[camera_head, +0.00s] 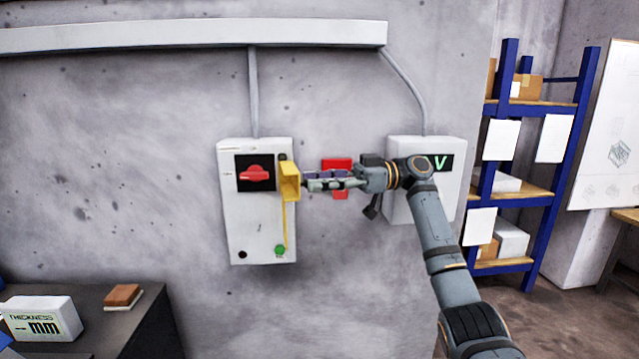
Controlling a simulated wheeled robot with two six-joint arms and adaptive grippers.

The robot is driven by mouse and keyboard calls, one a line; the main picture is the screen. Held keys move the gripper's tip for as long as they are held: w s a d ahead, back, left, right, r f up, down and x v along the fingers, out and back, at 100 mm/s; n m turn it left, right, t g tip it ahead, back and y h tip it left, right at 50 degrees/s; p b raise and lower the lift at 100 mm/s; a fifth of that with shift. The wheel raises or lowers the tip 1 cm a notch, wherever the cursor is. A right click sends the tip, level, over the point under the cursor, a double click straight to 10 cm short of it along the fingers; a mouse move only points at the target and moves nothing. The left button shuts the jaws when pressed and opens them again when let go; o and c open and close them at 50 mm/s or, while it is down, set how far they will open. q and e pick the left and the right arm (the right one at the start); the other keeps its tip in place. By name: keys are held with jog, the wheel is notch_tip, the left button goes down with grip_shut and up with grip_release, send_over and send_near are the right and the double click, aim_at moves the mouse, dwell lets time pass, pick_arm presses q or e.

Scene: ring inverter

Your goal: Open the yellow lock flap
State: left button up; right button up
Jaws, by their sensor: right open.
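The yellow lock flap (289,182) is at the upper right side of a white wall-mounted box (262,218). It stands out from the box face, and a thin yellow strip runs down below it. A red rotary handle (257,173) on a black plate sits just left of the flap. My right gripper (306,183) reaches in from the right with its fingertips at the flap's right edge. It is open, with nothing seen held between its fingers. I cannot tell whether the fingertips touch the flap. My left gripper is not in view.
A second white box (440,185) with a green "V" display is behind my right wrist. A red plate (337,166) on the wall is partly hidden by my gripper. A green button (280,250) is low on the first box. A dark table (125,318) stands lower left.

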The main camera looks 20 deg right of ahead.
notch_tip(320, 180, up, 10)
jog(key=shift+f, duration=0.2)
dwell(0.3)
